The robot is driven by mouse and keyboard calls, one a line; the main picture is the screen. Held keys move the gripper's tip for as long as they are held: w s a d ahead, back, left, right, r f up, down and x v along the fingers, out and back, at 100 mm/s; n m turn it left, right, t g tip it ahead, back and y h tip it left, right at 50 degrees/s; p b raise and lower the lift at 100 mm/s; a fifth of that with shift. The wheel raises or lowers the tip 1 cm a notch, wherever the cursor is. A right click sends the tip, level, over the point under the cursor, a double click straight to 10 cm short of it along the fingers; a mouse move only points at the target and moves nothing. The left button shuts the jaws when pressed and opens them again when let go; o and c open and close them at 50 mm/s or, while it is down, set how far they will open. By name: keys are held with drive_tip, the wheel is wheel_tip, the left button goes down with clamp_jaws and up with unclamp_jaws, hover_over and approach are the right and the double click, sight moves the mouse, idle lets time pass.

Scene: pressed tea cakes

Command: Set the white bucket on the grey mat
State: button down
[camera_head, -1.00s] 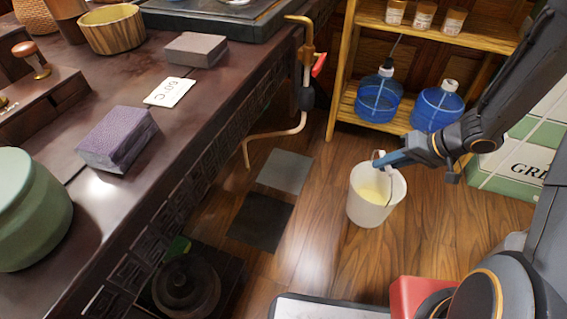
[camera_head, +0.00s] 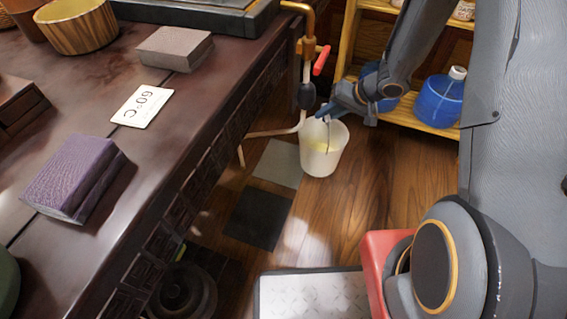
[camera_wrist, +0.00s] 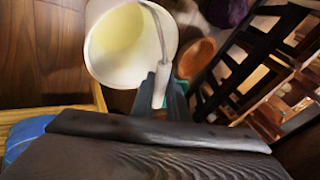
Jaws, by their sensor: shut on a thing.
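The white bucket (camera_head: 320,162) hangs from its wire handle, with pale yellow liquid inside. My gripper (camera_head: 328,112) is shut on the handle above the rim. In the wrist view the bucket (camera_wrist: 112,58) is at upper left, and the white handle grip runs down into my jaws (camera_wrist: 160,92). The grey mat (camera_head: 277,164) lies on the floor just left of the bucket in the head view; the bucket overlaps its right edge in the picture. I cannot tell how far the bucket's base is from the floor.
A dark mat (camera_head: 258,217) lies nearer me, against the grey one. The carved dark table (camera_head: 150,75) runs along the left, with a pipe (camera_head: 272,133) and red-handled tap (camera_head: 321,60) at its corner. A wooden shelf (camera_head: 425,125) holds blue water bottles (camera_head: 436,101).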

drive_tip(key=shift+w+a+f+m+t+h+b, duration=0.85)
drive_tip(key=shift+w+a+f+m, duration=1.35)
drive_tip(key=shift+w+a, duration=2.7)
wheel_tip(320, 180, down, 9)
drive_tip(key=b, duration=0.3)
drive_tip(key=shift+f, duration=0.2)
drive_tip(key=shift+f+t+h, duration=0.1)
drive_tip(key=shift+t+h, duration=0.15)
drive_tip(key=c, duration=1.7)
unclamp_jaws()
drive_tip(key=shift+s+f, duration=0.1)
drive_tip(key=shift+s, duration=0.05)
drive_tip(key=p+v, duration=0.5)
drive_tip(key=v, duration=0.7)
